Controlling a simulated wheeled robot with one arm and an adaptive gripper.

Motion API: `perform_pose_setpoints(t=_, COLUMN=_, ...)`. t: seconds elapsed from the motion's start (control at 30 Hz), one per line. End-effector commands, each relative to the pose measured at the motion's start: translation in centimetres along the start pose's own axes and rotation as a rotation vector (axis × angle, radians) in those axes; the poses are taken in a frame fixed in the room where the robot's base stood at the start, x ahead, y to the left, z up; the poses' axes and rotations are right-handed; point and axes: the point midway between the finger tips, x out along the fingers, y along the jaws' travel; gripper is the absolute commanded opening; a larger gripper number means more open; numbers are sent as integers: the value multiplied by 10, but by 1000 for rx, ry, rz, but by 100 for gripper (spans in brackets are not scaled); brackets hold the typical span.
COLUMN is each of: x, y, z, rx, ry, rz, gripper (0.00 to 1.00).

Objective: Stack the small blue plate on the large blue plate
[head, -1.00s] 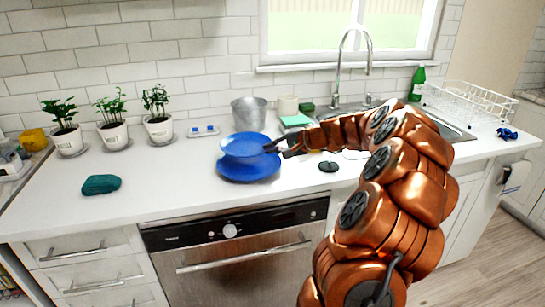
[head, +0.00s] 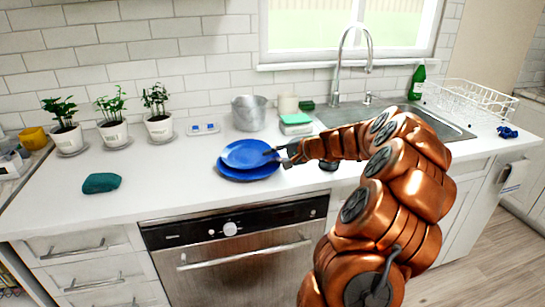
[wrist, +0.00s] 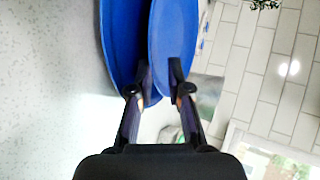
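The small blue plate (head: 247,153) is above the large blue plate (head: 243,174), overlapping it in the head view, slightly towards the back. My gripper (head: 281,155) is at the small plate's right rim and looks shut on it. In the wrist view the fingers (wrist: 160,88) straddle the rim of the lighter small plate (wrist: 173,40). The darker large plate (wrist: 120,40) is just left of it there, with a narrow gap between them at the top. Whether the plates touch nearer the gripper is hard to tell. The large plate lies on the counter.
A metal pot (head: 248,113) stands behind the plates, with a sponge (head: 296,120) to its right. A teal cloth-like item (head: 101,183) and potted plants (head: 159,126) are to the left. The sink (head: 440,127) is at right.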

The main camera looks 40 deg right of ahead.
Motion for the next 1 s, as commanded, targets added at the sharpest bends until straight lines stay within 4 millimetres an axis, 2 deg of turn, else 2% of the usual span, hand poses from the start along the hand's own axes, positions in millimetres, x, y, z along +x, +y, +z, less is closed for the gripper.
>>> perform_pose_setpoints(t=0.27, x=-2, y=-4, z=0, rx=1, ry=0, rz=0, gripper=17)
perform_pose_setpoints(t=0.37, x=-11, y=-3, z=-1, rx=0, ry=1, rz=-2, gripper=17)
perform_pose_setpoints(t=0.8, x=-92, y=-3, z=-1, rx=-1, ry=5, rz=-2, gripper=17)
perform_pose_setpoints(t=1.0, x=-114, y=-2, z=0, rx=1, ry=-1, rz=-1, gripper=17)
